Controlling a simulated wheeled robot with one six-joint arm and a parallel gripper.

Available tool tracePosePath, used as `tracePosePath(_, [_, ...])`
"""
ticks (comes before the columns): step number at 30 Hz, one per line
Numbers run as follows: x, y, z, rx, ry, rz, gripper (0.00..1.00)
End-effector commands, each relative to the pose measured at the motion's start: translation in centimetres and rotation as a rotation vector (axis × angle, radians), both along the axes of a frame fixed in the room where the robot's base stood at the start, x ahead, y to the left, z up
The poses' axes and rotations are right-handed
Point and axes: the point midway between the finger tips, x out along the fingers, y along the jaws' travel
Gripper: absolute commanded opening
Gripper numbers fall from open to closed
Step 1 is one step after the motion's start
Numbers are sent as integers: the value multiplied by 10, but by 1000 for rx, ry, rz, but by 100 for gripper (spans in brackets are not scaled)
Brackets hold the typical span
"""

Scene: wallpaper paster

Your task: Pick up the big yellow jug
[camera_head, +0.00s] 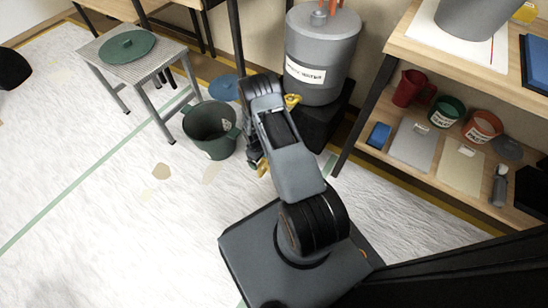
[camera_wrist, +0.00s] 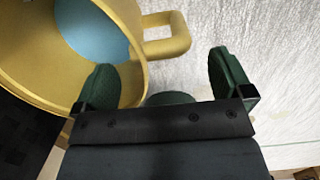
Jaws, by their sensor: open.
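The big yellow jug (camera_wrist: 137,100) fills the upper left of the wrist view, seen from above into its open mouth. Light blue shows inside it. Its handle (camera_wrist: 168,45) sticks out to the right, ahead of the gap between my fingers. My gripper (camera_wrist: 165,75) is open and nothing is clasped in it. The left finger overlaps the jug's rim in the picture; I cannot tell if they touch. The right finger is over the white floor, clear of the handle. In the head view my arm hides most of the jug; small yellow parts (camera_head: 292,101) show beside it.
A dark green bucket (camera_head: 210,130) stands left of my arm. A grey labelled tank (camera_head: 318,60) on a black base stands behind. A shelf (camera_head: 425,172) with a red jug and several tubs is on the right.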

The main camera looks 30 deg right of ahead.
Motion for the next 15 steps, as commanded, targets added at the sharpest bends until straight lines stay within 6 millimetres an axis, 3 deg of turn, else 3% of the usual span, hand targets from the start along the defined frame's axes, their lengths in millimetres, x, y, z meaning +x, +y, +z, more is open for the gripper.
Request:
tracePosePath(7, [-2,1,-13,0,0,0,98])
tracePosePath(15, [-7,1,-49,0,-1,-1,98])
